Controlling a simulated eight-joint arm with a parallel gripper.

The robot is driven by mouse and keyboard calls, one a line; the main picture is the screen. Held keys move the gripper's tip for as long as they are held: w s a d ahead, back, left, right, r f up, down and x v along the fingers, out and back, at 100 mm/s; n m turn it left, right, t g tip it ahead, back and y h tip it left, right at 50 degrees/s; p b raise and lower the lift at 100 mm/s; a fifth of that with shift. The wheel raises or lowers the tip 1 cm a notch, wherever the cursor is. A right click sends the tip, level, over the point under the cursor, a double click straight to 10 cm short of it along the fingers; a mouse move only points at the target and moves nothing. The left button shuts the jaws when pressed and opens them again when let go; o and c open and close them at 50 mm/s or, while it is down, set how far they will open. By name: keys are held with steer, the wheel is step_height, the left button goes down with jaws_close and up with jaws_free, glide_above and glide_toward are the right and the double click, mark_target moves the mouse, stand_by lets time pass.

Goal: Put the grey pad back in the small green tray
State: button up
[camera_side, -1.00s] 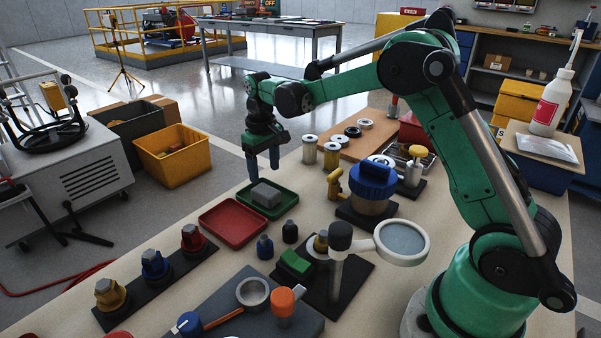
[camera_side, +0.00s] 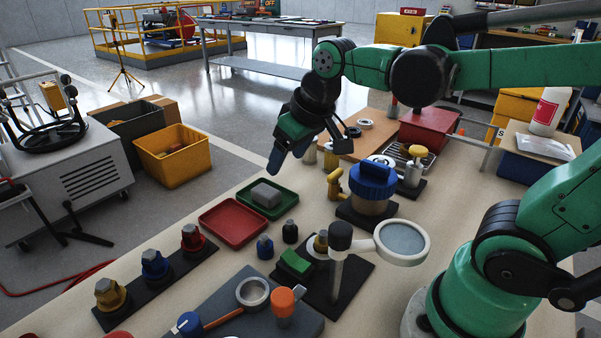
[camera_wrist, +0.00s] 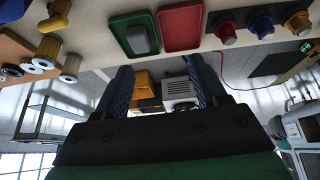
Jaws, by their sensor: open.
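The grey pad (camera_side: 266,194) lies inside the small green tray (camera_side: 284,208) on the bench. In the wrist view the pad (camera_wrist: 141,39) shows within the rim of the green tray (camera_wrist: 121,34), near the top of the picture. My gripper (camera_side: 274,163) is raised above and behind the tray, tilted, clear of the pad. In the wrist view its two blue fingers (camera_wrist: 165,88) stand apart with nothing between them that they touch.
A red tray (camera_side: 233,222) sits beside the green one. Small dark bottles (camera_side: 265,246), a blue-lidded jar (camera_side: 372,182) and a magnifier on a stand (camera_side: 401,241) crowd the nearby bench. A rack of coloured knobs (camera_side: 155,265) lies at the left edge.

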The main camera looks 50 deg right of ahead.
steer(key=s+f, duration=0.1)
steer(key=s+a+f+t, duration=0.1)
steer(key=s+t, duration=0.1)
steer(key=s, duration=0.1)
steer(key=shift+s+a+f, duration=0.1)
steer(key=shift+a+f, duration=0.05)
steer(key=shift+f, duration=0.25)
